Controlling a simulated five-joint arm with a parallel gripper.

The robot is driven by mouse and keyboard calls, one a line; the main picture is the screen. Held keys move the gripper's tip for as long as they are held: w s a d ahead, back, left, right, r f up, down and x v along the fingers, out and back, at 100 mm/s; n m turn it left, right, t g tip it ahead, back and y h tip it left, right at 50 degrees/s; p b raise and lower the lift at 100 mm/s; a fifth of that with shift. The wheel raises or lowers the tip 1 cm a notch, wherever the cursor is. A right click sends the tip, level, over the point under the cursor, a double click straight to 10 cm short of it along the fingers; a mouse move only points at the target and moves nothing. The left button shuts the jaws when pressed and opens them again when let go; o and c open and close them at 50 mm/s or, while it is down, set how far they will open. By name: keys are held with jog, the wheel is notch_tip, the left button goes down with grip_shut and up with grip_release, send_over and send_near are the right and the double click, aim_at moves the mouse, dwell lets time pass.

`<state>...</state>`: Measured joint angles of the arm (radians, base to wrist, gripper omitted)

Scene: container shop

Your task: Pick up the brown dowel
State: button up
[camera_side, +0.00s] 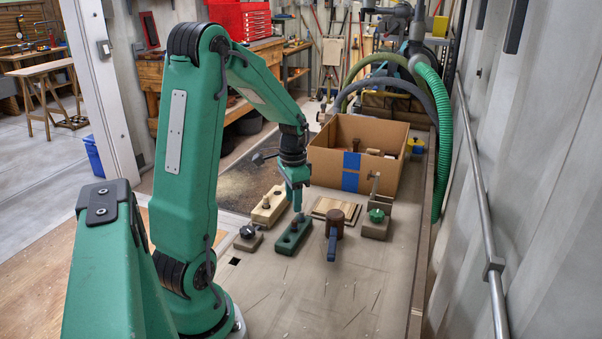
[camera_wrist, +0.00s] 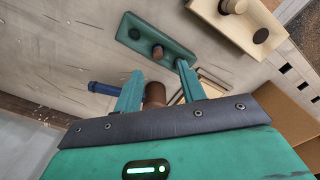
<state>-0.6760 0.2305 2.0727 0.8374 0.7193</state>
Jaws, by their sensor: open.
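A short brown dowel (camera_wrist: 157,52) stands upright in a green block (camera_wrist: 174,42); an empty dark hole shows beside it in the block. In the side view the green block (camera_side: 290,240) lies on the bench and the dowel (camera_side: 294,226) is partly hidden by my gripper. My gripper (camera_side: 298,208) points down over this block. In the wrist view the two fingertips of my gripper (camera_wrist: 158,67) are spread apart, with the dowel ahead of the gap between them. Nothing is held. I cannot tell the exact height above the dowel.
A cream block (camera_side: 264,212) with another brownish peg lies to the left. A brown mallet-like cylinder with a blue handle (camera_side: 332,246) lies at right. A knobbed block (camera_side: 248,242), a flat wooden board (camera_side: 324,205) and a green-knobbed clamp (camera_side: 376,229) are near. A cardboard box (camera_side: 384,181) stands behind.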

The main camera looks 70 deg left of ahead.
aim_at(294, 221)
jog(key=shift+f, duration=1.15)
jog(key=shift+d+f, duration=0.2)
jog(key=shift+f, duration=2.35)
grip_shut()
